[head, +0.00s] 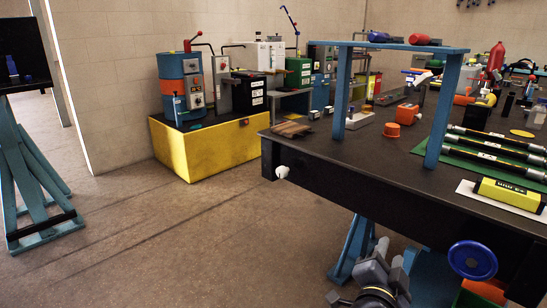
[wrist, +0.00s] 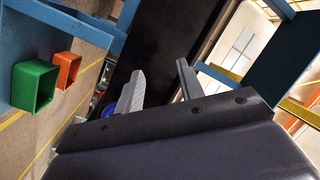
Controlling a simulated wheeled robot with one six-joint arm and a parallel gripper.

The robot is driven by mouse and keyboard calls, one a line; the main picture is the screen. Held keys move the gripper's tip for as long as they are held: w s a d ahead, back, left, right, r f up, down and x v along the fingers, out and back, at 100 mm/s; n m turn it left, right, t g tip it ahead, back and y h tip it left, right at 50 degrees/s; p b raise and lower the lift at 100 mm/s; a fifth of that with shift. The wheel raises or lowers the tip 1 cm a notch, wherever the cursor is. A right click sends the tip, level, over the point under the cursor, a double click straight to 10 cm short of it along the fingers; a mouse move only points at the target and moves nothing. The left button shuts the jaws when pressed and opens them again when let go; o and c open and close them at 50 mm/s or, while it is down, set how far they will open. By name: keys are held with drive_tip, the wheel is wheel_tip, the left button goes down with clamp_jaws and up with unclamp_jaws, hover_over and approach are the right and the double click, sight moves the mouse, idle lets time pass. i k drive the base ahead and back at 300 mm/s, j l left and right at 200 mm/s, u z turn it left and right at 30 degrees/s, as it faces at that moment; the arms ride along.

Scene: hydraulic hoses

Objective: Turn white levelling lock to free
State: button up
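A small white knob (head: 282,172), which may be the white levelling lock, sits on the front side of the dark workbench (head: 340,165), near its left corner. Its turned position is too small to tell. My gripper (head: 388,262) is low in front of the bench, right of and below the white knob and well apart from it. In the wrist view my gripper (wrist: 160,85) has its two grey fingers spread with nothing between them. I cannot make out the white knob in the wrist view.
A blue handwheel (head: 472,260) stands to the right of my gripper. A blue frame (head: 400,47), hoses (head: 495,150) and a yellow box (head: 510,194) are on the bench. A yellow plinth (head: 215,148) stands behind left. The floor (head: 170,240) at left is clear. Green (wrist: 35,85) and orange (wrist: 66,70) bins show in the wrist view.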

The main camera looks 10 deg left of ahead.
sight(282, 172)
drive_tip(key=i+j+z, duration=0.1)
drive_tip(key=j, duration=0.35)
drive_tip(key=i+j+z, duration=0.1)
drive_tip(key=j, duration=0.4)
drive_tip(key=i+j+z, duration=0.1)
drive_tip(key=j, duration=0.35)
drive_tip(key=i+j+z, duration=0.1)
drive_tip(key=j, duration=0.4)
drive_tip(key=i+j+z, duration=0.1)
drive_tip(key=j, duration=0.4)
drive_tip(key=i, duration=0.05)
